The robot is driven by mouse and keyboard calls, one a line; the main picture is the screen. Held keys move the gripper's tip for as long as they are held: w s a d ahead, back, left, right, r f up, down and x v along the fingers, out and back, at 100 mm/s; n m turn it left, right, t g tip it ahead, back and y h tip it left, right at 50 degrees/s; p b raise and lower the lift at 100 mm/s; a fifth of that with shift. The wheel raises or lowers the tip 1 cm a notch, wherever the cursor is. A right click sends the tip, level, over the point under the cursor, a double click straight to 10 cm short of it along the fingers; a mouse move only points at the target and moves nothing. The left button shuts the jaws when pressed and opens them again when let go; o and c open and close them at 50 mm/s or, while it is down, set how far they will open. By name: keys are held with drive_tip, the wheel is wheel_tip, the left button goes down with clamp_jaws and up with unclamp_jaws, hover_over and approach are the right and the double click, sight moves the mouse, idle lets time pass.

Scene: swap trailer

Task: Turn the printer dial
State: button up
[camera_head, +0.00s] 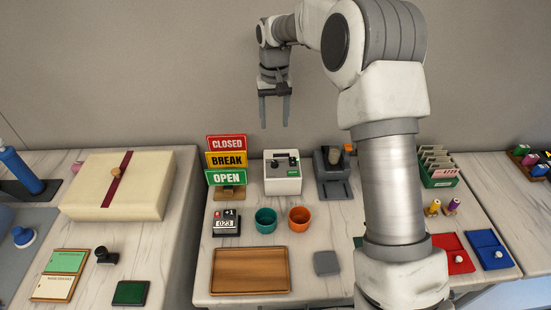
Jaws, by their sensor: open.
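A small white printer-like box (283,182) stands at the back of the middle table. My gripper (274,118) hangs above and behind the box in the picture, fingers pointing down, open and empty. It touches nothing.
A dark grey device (332,176) stands close right of the box. A sign stand (228,177) is on its left. Teal (265,221) and orange (299,219) cups stand in front, with a wooden tray (250,271) nearer. My arm covers the table's right part.

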sight(274, 162)
wheel_tip(274, 162, down, 15)
drive_tip(key=shift+b, duration=0.45)
clamp_jaws()
